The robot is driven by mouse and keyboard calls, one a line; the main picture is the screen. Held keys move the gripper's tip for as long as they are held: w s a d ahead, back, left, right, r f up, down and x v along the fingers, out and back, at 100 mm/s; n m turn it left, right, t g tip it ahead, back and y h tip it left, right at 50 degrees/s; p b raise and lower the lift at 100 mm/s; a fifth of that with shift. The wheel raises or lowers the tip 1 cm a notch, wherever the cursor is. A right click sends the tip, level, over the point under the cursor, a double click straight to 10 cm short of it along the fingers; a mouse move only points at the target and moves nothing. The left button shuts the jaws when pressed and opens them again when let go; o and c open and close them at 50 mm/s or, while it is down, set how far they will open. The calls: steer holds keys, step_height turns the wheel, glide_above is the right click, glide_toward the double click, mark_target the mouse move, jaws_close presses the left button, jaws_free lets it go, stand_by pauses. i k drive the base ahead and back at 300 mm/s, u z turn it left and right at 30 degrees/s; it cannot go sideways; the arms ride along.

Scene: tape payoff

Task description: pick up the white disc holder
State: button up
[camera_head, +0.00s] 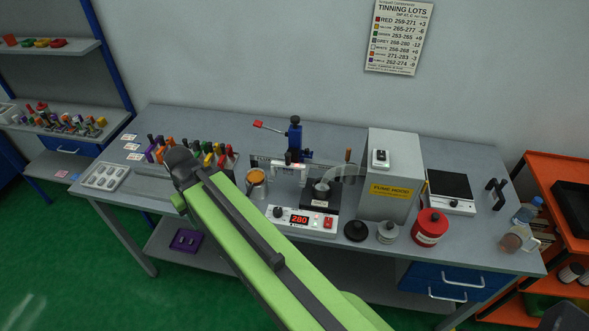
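I cannot single out a white disc holder with certainty. A group of small coloured holders (219,155) stands on the bench behind the dark end of my green arm, and the arm hides part of it. More small coloured holders (70,121) stand on the left shelf unit, too small to tell which are white. My arm reaches from the bottom right up to the left over the bench. No gripper fingers show, so whether they hold anything is not visible.
The grey bench (480,236) carries a tinning pot unit (302,220) reading 280, a fume hood (392,172), a scale (450,190), a red can (429,228) and a blue stand (295,137). A pale tray (104,177) lies at left. An orange shelf (560,170) stands right.

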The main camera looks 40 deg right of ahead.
mark_target(287, 164)
steer(key=z, duration=0.9)
steer(key=k, duration=1.2)
steer(key=u, duration=0.9)
steer(key=i, duration=1.65)
steer(key=u, duration=0.05)
